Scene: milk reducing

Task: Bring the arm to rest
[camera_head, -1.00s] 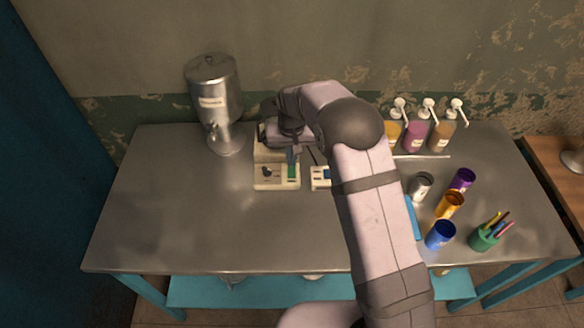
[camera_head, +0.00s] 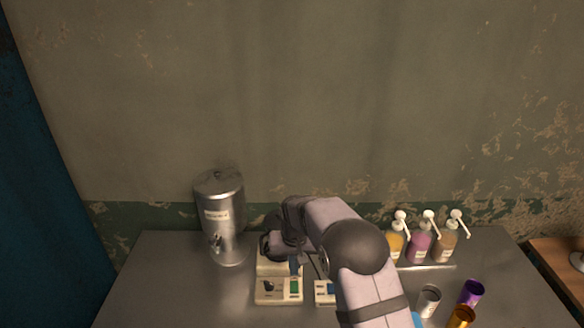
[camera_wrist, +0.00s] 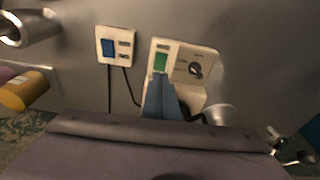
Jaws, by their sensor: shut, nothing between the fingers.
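My gripper (camera_head: 297,268) is at the cream-coloured machine (camera_head: 278,289) left of the table's middle. In the wrist view its bluish fingers (camera_wrist: 158,92) are together and empty, with their tips at the lower edge of the machine's green switch (camera_wrist: 160,62). I cannot tell whether they touch it. The machine's dark knob (camera_wrist: 195,69) is beside the switch. My arm reaches in from the lower right and hides part of the table.
A metal dispenser (camera_head: 219,222) stands left of the machine. A small box with a blue switch (camera_wrist: 108,48) is beside it. Pump bottles (camera_head: 419,245), a metal cup (camera_head: 428,300), a purple cup (camera_head: 472,292) and an orange cup (camera_head: 461,316) are on the right. The table's left part is clear.

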